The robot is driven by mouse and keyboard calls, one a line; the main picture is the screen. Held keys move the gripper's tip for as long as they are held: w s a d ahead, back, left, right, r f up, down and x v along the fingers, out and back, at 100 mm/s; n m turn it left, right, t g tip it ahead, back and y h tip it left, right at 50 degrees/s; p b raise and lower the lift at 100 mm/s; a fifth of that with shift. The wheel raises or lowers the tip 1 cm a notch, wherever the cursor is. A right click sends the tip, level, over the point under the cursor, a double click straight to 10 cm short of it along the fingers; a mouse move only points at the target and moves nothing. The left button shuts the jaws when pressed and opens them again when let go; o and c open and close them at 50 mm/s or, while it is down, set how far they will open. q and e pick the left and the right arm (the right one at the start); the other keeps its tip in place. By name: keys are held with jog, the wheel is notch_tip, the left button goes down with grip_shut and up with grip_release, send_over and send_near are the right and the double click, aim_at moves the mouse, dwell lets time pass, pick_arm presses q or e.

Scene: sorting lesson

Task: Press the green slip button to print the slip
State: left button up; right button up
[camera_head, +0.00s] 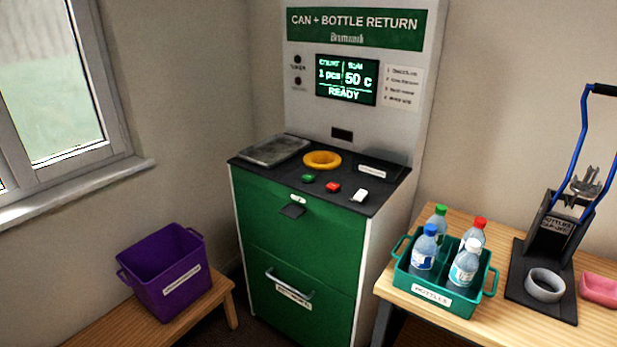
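The green slip button (309,178) sits on the dark top of the green return machine (262,207), left of a red button (333,187) and a white one (359,195). All stand in front of a yellow ring (322,160). The screen (346,80) reads 1 pcs, 50 c and READY. A small dark slot (342,134) shows on the panel below it, with no paper visible there. Neither of my grippers is in view.
A purple crate (168,283) stands on a low wooden bench at left. On the wooden table at right, a green bottle carrier (428,291) holds several bottles. Beside it stand a blue-handled crusher (551,226), a grey ring (545,285) and a pink dish (598,289).

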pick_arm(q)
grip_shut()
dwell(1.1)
